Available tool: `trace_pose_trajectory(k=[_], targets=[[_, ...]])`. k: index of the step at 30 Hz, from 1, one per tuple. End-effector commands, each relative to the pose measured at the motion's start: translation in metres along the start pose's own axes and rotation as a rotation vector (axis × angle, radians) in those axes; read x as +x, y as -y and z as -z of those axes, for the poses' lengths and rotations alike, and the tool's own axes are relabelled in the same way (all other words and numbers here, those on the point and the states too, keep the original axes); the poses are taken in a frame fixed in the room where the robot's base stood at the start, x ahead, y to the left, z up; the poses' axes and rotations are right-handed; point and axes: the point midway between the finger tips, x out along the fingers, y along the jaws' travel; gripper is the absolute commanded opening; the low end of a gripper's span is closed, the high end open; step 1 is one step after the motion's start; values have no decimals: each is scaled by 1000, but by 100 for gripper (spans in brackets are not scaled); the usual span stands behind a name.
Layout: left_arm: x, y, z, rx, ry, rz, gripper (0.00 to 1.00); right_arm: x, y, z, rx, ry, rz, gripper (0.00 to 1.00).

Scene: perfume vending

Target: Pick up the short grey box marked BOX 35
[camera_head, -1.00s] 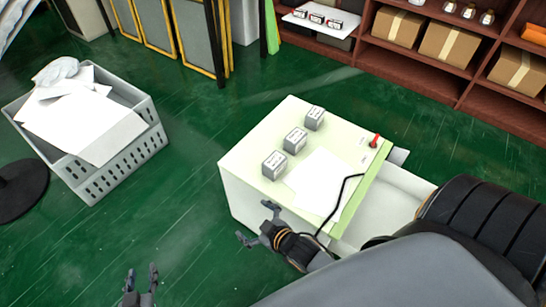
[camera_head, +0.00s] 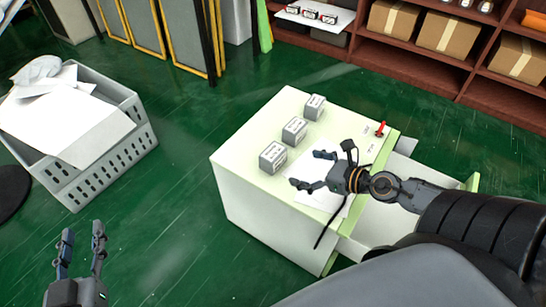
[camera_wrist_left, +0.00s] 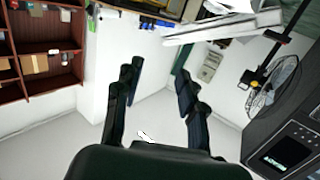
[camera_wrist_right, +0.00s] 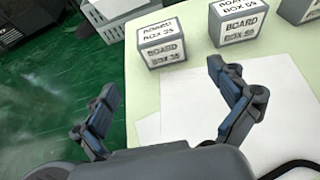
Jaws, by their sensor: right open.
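Three short grey boxes stand in a row on the pale cabinet top (camera_head: 240,150). The nearest box (camera_head: 273,157) shows in the right wrist view (camera_wrist_right: 165,50); its label seems to read BOARD BOX 35, though blurred. The middle box (camera_head: 294,130), also in the right wrist view (camera_wrist_right: 236,22), carries a different number that seems to be in the sixties. The label of the far box (camera_head: 315,107) is unreadable. My right gripper (camera_head: 306,168) is open and empty, just right of the nearest box and apart from it. My left gripper (camera_head: 82,235) is open and empty over the floor.
A white sheet (camera_head: 318,196) lies on the cabinet under my right gripper. A red switch (camera_head: 380,129) and dark cable are at the cabinet's right side. A grey basket (camera_head: 125,150) of papers stands left. Shelves with cartons (camera_head: 445,33) stand behind; green floor is clear between.

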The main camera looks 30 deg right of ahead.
Motion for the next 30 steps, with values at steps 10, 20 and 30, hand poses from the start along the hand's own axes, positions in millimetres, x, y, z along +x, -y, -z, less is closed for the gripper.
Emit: trace_pose_trajectory(k=[10,20,30], targets=[[-25,10,-64,2,378,23,40,35,1,-4,3,4,3,97],[-46,14,-94,1,559,34,40,68,1,-1,4,2,2,97],[-32,11,-81,2,453,27,40,102,4,0,4,5,2,97]])
